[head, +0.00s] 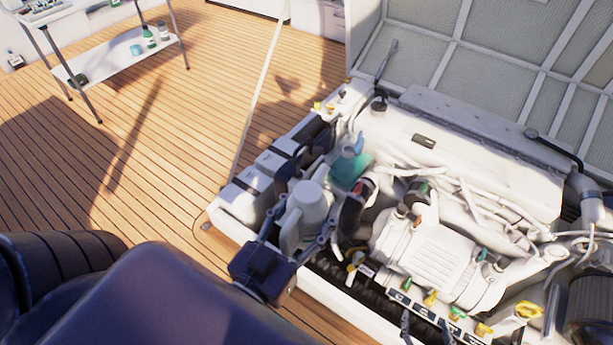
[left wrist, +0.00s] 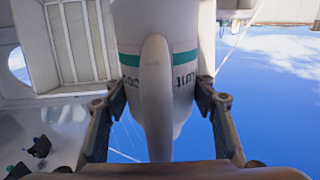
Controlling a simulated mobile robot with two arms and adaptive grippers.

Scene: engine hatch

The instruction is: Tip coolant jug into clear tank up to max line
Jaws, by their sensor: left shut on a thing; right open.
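The white coolant jug (head: 309,197) is in my left gripper (head: 303,220), with a finger on each side of it. In the left wrist view the jug (left wrist: 183,85) shows its handle, a green band and partly hidden lettering. Its exact tilt is hard to tell. The tank (head: 347,172), with teal-green colour in it, is just beyond and right of the jug in the head view. Its max line and the jug's mouth cannot be made out. My right gripper (head: 425,328) shows only as dark fingertips at the bottom edge, apart and empty.
The white engine (head: 430,255) with hoses and coloured caps fills the bay right of the tank. The raised hatch lid (head: 500,50) stands behind. A low shelf (head: 115,62) with bottles stands at the far left. Wooden deck (head: 150,150) lies open on the left.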

